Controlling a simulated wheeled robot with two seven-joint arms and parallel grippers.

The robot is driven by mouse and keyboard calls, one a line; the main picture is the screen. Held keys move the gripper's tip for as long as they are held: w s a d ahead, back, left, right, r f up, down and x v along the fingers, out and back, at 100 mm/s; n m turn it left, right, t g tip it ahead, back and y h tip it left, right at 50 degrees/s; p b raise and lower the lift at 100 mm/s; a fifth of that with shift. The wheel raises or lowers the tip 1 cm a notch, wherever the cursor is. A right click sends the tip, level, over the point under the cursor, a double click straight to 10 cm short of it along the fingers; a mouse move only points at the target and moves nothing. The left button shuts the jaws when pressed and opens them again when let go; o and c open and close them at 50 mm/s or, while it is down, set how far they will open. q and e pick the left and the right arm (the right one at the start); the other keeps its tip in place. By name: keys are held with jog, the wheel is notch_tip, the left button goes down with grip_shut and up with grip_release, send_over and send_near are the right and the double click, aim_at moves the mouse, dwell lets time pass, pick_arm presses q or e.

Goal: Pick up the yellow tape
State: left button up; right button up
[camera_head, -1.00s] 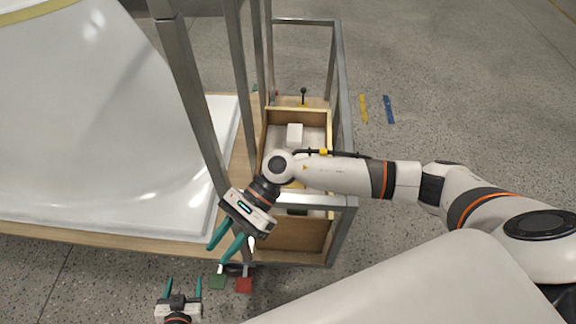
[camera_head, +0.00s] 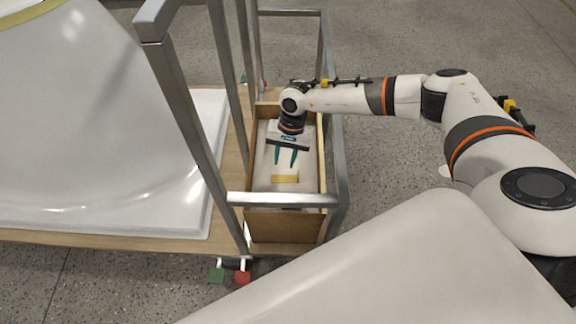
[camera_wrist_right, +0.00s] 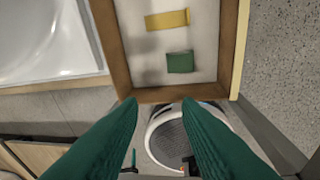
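The yellow tape (camera_head: 285,179) looks like a short flat yellow strip. It lies on the pale floor of a wooden box (camera_head: 286,228). The right wrist view shows it (camera_wrist_right: 167,20) near the top, inside the box (camera_wrist_right: 187,95). My right gripper (camera_head: 286,163) is over the box, on the far side of the tape in the head view. Its teal fingers are apart with nothing between them, and it does not appear to touch the tape. The right wrist view shows both fingers (camera_wrist_right: 160,105) spread. My left gripper is not clearly seen.
A green piece (camera_wrist_right: 180,62) lies beside the tape in the box. A metal frame rail (camera_head: 283,200) crosses the near end of the box, and a post (camera_head: 188,110) stands left. The white tub shell (camera_head: 90,120) fills the left. Open floor lies right.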

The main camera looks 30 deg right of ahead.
jog(key=w+d+f+h+b, duration=0.1)
jog(key=w+d+f+b, duration=0.2)
jog(key=d+f+b, duration=0.25)
jog(key=n+t+h+b, duration=0.1)
jog(key=b, duration=0.4)
send_near(285, 177)
jog(key=s+d, duration=0.3)
jog(key=d, duration=0.1)
jog(key=f, duration=0.3)
jog(key=f+b, duration=0.1)
jog(key=f, duration=0.1)
jog(key=shift+a, duration=0.35)
jog(key=shift+f, duration=0.35)
pick_arm(q)
jog(key=w+r, duration=0.4)
jog(key=r, duration=0.7)
jog(key=shift+r+n+g, duration=0.15)
jog(key=shift+n+g, duration=0.25)
pick_arm(e)
grip_shut()
